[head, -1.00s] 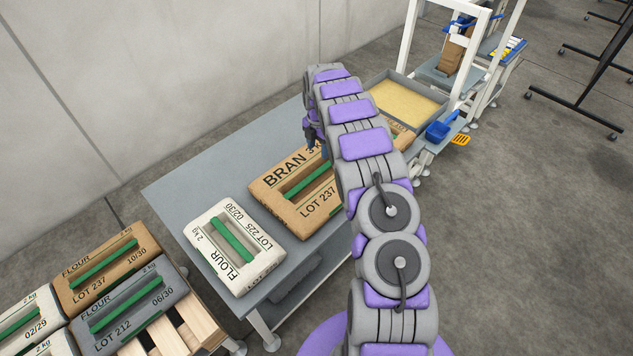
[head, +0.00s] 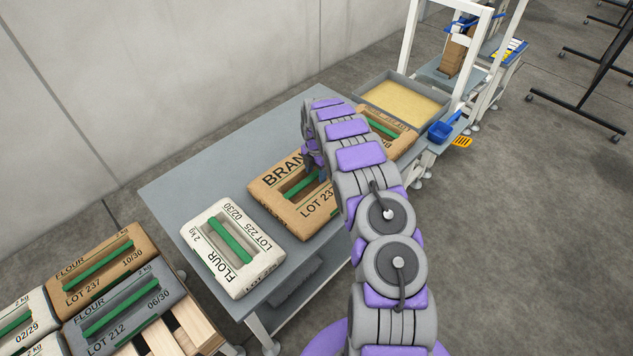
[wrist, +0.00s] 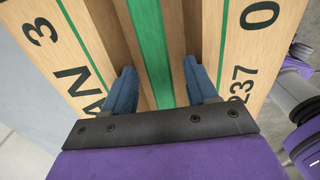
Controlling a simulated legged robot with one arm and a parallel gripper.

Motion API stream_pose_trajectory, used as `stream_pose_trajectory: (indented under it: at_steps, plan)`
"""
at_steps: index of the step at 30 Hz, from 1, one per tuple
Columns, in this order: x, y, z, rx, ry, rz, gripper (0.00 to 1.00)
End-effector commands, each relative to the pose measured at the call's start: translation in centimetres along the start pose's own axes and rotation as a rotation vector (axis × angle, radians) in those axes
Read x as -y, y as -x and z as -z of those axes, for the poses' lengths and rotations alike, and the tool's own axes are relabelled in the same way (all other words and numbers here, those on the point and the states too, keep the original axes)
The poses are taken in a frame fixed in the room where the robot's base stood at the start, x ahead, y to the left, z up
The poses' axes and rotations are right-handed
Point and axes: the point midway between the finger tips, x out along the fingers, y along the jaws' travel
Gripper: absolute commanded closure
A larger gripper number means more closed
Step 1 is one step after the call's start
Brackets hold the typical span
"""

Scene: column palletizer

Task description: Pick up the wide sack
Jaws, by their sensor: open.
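The wide sack (head: 269,198) is brown, printed BRAN and LOT 237, and lies flat on the grey bench. A green strap (wrist: 150,52) runs along the recess in its top. My gripper (wrist: 157,82) is open, with its blue fingers on either side of the green strap in the wrist view. The fingers point into the recess and do not close on the strap. In the head view my arm hides the right part of the sack and most of the gripper (head: 316,168).
A white flour sack (head: 215,265) lies left of the wide sack. Another brown sack (head: 405,130) lies beyond my arm, near a tray of yellow grain (head: 440,109). Several flour sacks sit on a wooden pallet (head: 192,322) at lower left. The bench's back left (head: 210,165) is clear.

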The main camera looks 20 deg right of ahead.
Motion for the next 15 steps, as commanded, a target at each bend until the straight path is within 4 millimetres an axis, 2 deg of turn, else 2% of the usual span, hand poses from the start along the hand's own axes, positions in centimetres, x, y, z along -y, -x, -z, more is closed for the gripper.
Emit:
stream_pose_trajectory:
  at_steps: [3,15]
  plan:
    - [-0.04,0.17,0.03,0.001,0.001,0.0,0.43]
    - [0.04,0.12,-0.29,-0.002,0.0,-0.001,0.81]
